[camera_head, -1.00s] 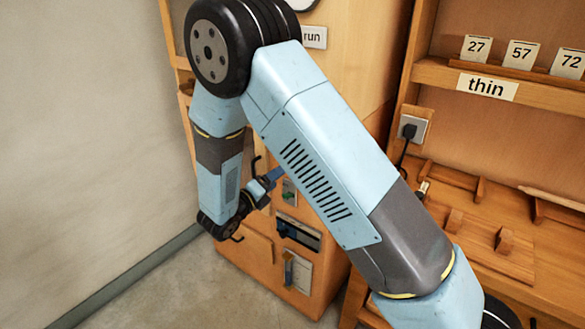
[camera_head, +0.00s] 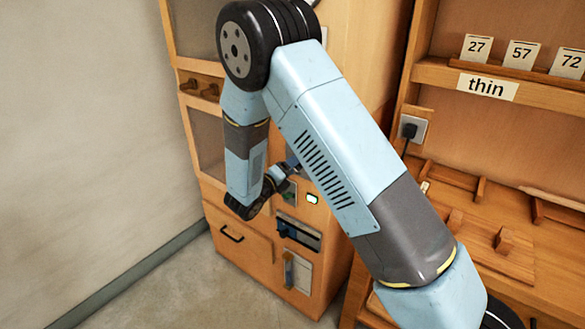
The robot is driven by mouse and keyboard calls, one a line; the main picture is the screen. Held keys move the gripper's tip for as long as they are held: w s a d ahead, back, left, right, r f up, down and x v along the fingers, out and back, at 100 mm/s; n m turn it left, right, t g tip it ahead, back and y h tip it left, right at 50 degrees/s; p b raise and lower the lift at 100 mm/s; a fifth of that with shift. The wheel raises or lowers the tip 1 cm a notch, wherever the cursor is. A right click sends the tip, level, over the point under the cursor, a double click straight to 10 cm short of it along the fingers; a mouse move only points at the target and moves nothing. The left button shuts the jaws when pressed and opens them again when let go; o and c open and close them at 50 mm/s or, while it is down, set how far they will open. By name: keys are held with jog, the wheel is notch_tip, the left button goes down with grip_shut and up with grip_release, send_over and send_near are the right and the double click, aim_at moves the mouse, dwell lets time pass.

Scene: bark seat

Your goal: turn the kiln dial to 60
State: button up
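A tall wooden cabinet (camera_head: 262,250), which seems to be the kiln unit, stands behind my arm. My gripper (camera_head: 292,164) is close to the cabinet front, above the green part. Its fingertips are mostly behind my arm, so contact and opening cannot be told.
A workbench with a shelf (camera_head: 545,95) labelled "thin" and number cards stands at right. A plugged socket (camera_head: 413,130) is between. Floor at lower left is clear.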

jog(key=c, duration=0.9)
jog(key=shift+d, duration=0.2)
jog(key=shift+a, duration=0.15)
jog(key=shift+a, duration=0.1)
jog(key=shift+c, duration=0.2)
jog(key=shift+m, duration=0.5)
jog(key=shift+s+r+m, duration=0.1)
jog(key=shift+s+m, duration=0.05)
jog(key=shift+m, duration=5.25)
